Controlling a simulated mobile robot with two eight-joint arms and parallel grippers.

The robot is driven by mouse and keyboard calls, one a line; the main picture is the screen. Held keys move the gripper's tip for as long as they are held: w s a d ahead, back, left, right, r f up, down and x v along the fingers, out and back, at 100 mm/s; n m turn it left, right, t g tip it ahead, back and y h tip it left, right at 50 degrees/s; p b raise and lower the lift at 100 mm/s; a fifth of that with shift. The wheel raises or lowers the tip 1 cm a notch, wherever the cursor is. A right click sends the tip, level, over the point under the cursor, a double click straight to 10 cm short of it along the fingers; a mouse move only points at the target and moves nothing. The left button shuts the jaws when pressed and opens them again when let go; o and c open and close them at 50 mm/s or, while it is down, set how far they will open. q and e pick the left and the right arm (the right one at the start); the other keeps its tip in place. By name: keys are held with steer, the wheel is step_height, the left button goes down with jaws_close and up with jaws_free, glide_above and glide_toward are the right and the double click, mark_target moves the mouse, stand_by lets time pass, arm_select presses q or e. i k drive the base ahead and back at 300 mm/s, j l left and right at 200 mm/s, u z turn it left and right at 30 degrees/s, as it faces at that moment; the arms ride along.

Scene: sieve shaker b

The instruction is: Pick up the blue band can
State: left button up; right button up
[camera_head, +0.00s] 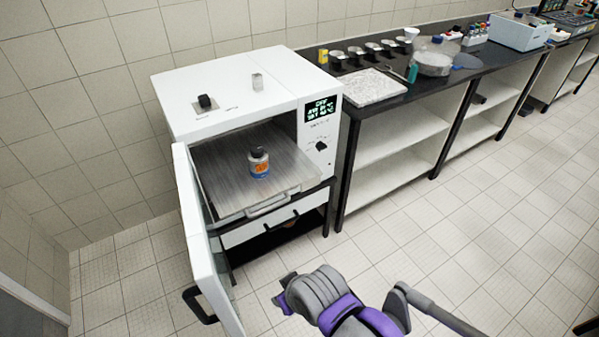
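The blue band can (259,162) is a small can with a dark top, an orange label and a blue band near its base. It stands upright on the metal tray (225,183) pulled partway out of the white oven (235,95). The oven door (207,245) is swung open to the left. My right gripper (283,301) is low at the bottom middle, in front of the oven and well apart from the can. Its fingers are mostly hidden by the wrist, so their opening is unclear. My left gripper is out of view.
A dark bench (440,82) runs right of the oven, with a speckled slab (372,87), several small pans and a clear round container (434,62). A drawer (262,228) is below the oven. The tiled floor in front is clear.

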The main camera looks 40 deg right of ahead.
mark_target(260, 168)
steer(key=k+z, duration=0.1)
steer(key=z, duration=0.3)
steer(key=k+z, duration=0.1)
steer(key=z, duration=0.3)
steer(key=k+z, duration=0.1)
steer(key=z, duration=0.3)
